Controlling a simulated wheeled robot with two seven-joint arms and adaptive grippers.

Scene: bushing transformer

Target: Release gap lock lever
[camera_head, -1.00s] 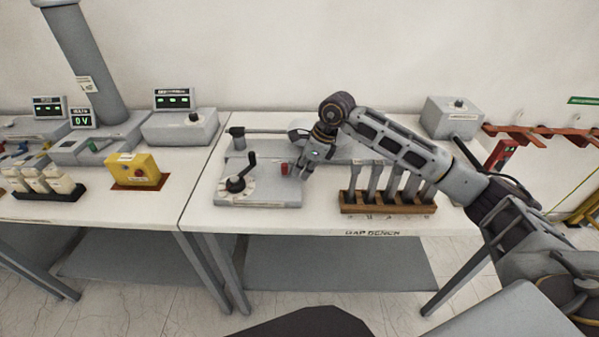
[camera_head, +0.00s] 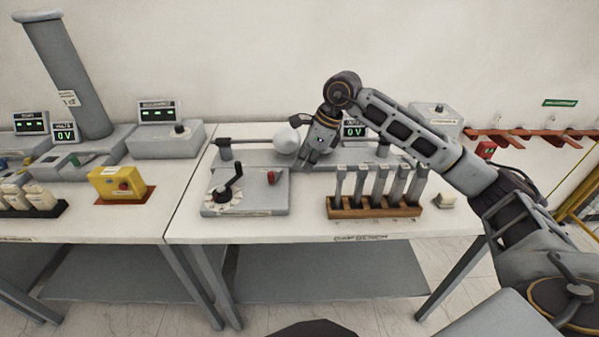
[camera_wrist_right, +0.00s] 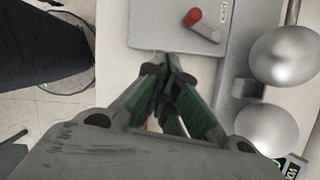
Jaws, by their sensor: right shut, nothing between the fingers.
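A black crank (camera_head: 228,183) stands on a round dial on the same box. My left gripper is not in view.
Behind the box are metal spheres (camera_head: 287,141) on a rod, partly hidden by my right gripper. A wooden rack (camera_head: 375,209) with several upright grey bars stands at the right. A 0 V display (camera_head: 354,131) is behind my arm. The white table's front strip is clear.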

